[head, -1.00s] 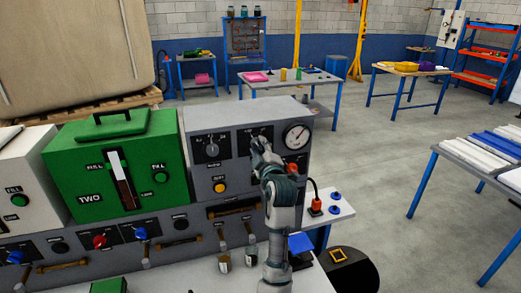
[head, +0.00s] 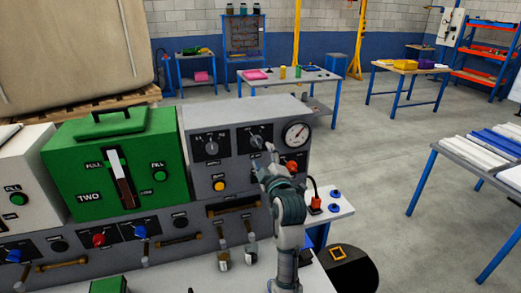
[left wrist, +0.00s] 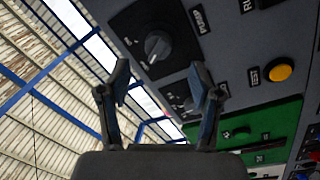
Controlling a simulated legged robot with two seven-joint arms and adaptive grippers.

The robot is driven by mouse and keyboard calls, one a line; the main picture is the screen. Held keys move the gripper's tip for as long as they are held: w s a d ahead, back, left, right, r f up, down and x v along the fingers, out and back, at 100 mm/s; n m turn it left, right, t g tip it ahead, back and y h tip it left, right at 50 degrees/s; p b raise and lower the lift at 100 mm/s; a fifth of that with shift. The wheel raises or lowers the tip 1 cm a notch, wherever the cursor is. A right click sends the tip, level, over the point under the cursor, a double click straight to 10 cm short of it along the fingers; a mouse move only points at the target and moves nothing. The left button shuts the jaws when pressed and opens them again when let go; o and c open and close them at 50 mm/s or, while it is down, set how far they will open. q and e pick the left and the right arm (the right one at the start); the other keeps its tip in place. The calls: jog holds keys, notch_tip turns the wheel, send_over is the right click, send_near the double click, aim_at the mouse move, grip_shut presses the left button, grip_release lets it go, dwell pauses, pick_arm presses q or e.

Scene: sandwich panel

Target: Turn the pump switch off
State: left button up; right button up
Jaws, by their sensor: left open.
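The pump switch (head: 256,142) is a grey rotary knob on a black plate, left of the round gauge on the grey panel. In the left wrist view the knob (left wrist: 158,46) shows beside a label that reads PUMP, with its pointer line visible. My left gripper (head: 268,149) is in front of the panel, just right of and below the knob. In the left wrist view its two fingers (left wrist: 160,86) are spread with nothing between them. The knob lies beyond the fingertips, and I see no contact. My right gripper is out of view.
A second rotary knob (head: 212,148) sits left of the pump switch, above a yellow button (head: 219,185). A red knob (head: 292,167) is below the gauge (head: 297,134). A green box (head: 115,165) stands at the left. Levers (head: 250,235) stick out below.

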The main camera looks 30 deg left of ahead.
pick_arm(q)
jog(key=v, duration=0.5)
jog(key=shift+s+d, duration=0.2)
jog(key=shift+d, duration=0.1)
